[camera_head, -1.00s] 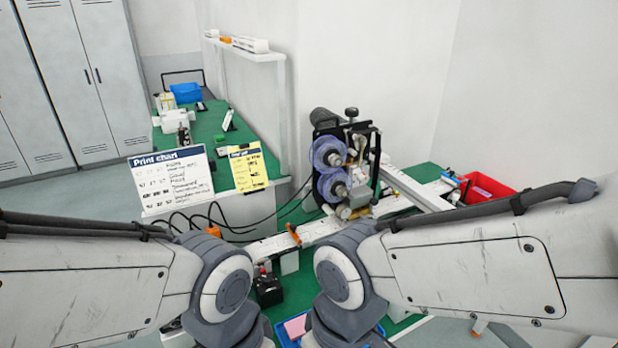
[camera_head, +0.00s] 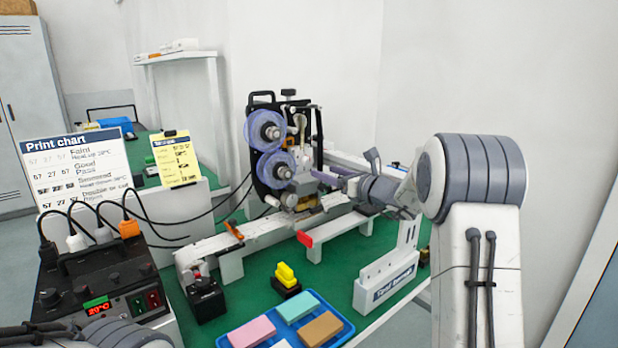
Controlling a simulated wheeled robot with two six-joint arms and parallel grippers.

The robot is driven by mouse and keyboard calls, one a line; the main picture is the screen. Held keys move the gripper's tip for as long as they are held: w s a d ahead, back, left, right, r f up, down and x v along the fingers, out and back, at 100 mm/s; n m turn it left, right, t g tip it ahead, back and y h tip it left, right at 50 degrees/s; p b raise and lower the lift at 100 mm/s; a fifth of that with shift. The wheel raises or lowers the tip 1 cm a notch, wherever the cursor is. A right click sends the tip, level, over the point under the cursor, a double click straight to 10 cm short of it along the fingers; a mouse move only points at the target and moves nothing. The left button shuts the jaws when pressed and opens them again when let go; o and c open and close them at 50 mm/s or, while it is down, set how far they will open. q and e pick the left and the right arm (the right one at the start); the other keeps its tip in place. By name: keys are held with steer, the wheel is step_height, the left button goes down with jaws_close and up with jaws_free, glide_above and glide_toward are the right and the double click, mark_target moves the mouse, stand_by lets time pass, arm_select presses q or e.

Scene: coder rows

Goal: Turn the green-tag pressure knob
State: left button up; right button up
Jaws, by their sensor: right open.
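The coding machine (camera_head: 261,186) stands on the green bench, with two blue-purple reels on its front. A control box (camera_head: 147,272) at the lower left has several dark knobs (camera_head: 48,297), a red temperature display and a small green tag (camera_head: 95,302). I cannot make out a separate green-tagged pressure knob on the machine; parts there are small and partly hidden by my gripper. My right gripper (camera_head: 328,176) is open and empty, its fingers pointing left at the machine's right side. I cannot tell if they touch it. My left gripper is out of view; only part of my left arm shows at the bottom left.
A white rail (camera_head: 262,228) runs before the machine, with a red-ended bar (camera_head: 305,239) beside it. In front are a black box with a red button (camera_head: 205,297), a yellow piece (camera_head: 287,275), a blue tray (camera_head: 343,333) of coloured blocks and a white holder (camera_head: 388,281).

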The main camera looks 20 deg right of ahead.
mark_target(310, 162)
steer(key=shift+m, duration=0.3)
steer(key=x, duration=0.3)
steer(key=d+p+x, duration=0.1)
steer(key=x, duration=0.2)
steer(key=p+x, duration=0.1)
steer(key=x, duration=0.3)
steer(key=shift+w+d+r, duration=0.1)
steer(key=shift+w+d, duration=0.1)
steer(key=shift+w, duration=0.15)
